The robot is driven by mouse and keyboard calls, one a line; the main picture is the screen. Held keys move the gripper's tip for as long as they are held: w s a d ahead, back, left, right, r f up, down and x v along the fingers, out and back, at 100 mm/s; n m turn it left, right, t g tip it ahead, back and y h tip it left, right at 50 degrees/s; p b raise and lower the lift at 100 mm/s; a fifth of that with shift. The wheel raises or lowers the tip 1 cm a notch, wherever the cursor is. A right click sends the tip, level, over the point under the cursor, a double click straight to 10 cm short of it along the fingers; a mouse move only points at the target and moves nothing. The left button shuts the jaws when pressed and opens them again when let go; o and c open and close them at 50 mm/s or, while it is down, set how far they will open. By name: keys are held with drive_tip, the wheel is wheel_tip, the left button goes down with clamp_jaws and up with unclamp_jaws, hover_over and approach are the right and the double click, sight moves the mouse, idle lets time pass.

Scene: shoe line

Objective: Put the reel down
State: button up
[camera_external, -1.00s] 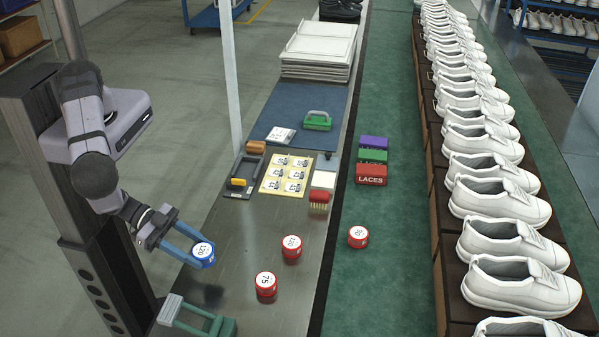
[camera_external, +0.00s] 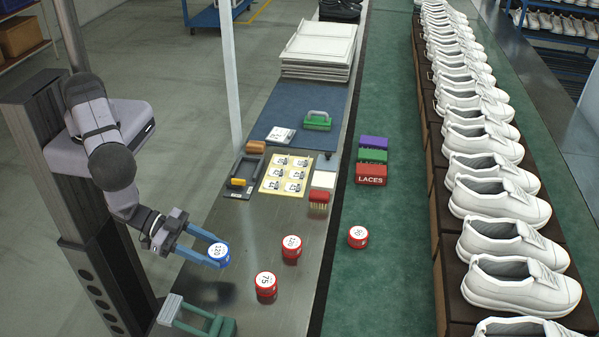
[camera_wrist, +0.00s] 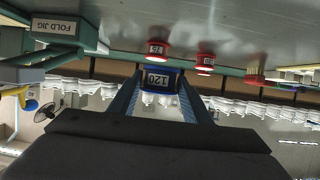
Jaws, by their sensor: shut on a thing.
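The blue reel (camera_external: 218,253), with a white top marked 120, is between the fingers of my gripper (camera_external: 208,248), which is shut on it. Its shadow on the steel bench (camera_external: 262,217) lies apart from it, so the reel is held above the surface. In the wrist view the blue reel (camera_wrist: 158,80) sits between my two blue fingers (camera_wrist: 160,95), its label upside down. A red reel marked 75 (camera_external: 266,287) and a red reel marked 120 (camera_external: 291,249) stand on the bench to its right. Another red reel (camera_external: 358,239) stands on the green belt.
A green fold jig (camera_external: 215,325) is at the bench's near end. A label sheet (camera_external: 286,175), a red brush (camera_external: 319,198) and a dark tray (camera_external: 242,177) lie farther back. Lace boxes (camera_external: 371,175) stand on the green belt (camera_external: 385,285). Bare bench surrounds the reels.

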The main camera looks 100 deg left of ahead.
drive_tip(key=w+a+r+n+g+y+b, duration=0.15)
drive_tip(key=w+r+b, duration=0.3)
drive_tip(key=w, duration=0.55)
drive_tip(key=w+r+n+y+b, duration=0.3)
drive_tip(key=w+b, duration=0.2)
drive_tip(key=w, duration=0.4)
drive_tip(key=w+a+r+n+y+b, duration=0.15)
drive_tip(key=w+r+b, duration=0.3)
drive_tip(key=w, duration=0.55)
drive_tip(key=m+t+h, duration=0.1)
drive_tip(key=m+h, duration=0.2)
hover_over(334, 310)
wheel_tip(334, 310, down, 9)
drive_tip(key=shift+r, duration=0.15)
drive_tip(key=shift+f+p, duration=0.6)
drive_tip(key=shift+f, duration=4.4)
drive_tip(key=shift+f, duration=0.1)
